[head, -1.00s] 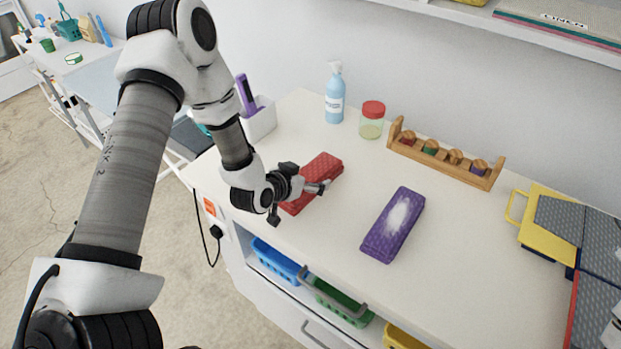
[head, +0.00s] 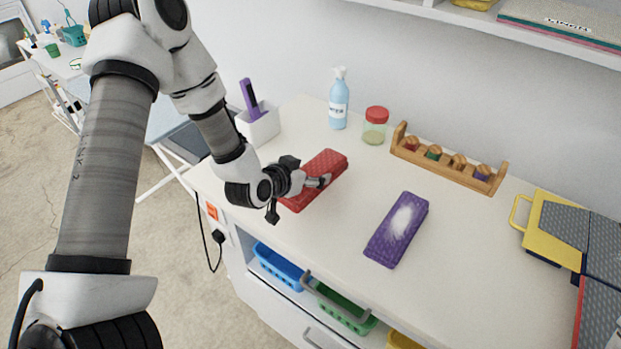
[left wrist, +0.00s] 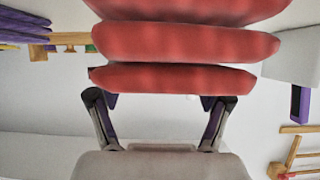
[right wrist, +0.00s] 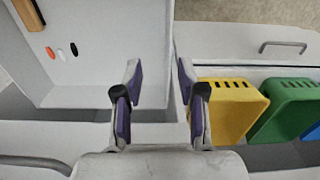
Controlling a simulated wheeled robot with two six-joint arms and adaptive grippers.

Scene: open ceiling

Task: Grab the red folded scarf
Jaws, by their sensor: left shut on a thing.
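The red folded scarf (head: 326,166) is at the left part of the white counter in the head view. My left gripper (head: 322,181) is at its near right side, shut on it. In the left wrist view the scarf (left wrist: 180,43) shows as stacked red layers just beyond the fingers (left wrist: 160,100), partly covering the fingertips. I cannot tell clearly whether it is clear of the counter. My right gripper (right wrist: 153,82) is open and empty in the right wrist view, near the cabinet front; it is not seen in the head view.
A purple folded cloth (head: 397,230) lies to the right. A blue spray bottle (head: 339,101), red-lidded jar (head: 375,126), wooden peg rack (head: 448,163) and white holder (head: 259,125) stand behind. Yellow (right wrist: 232,106) and green (right wrist: 288,110) bins sit below the counter.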

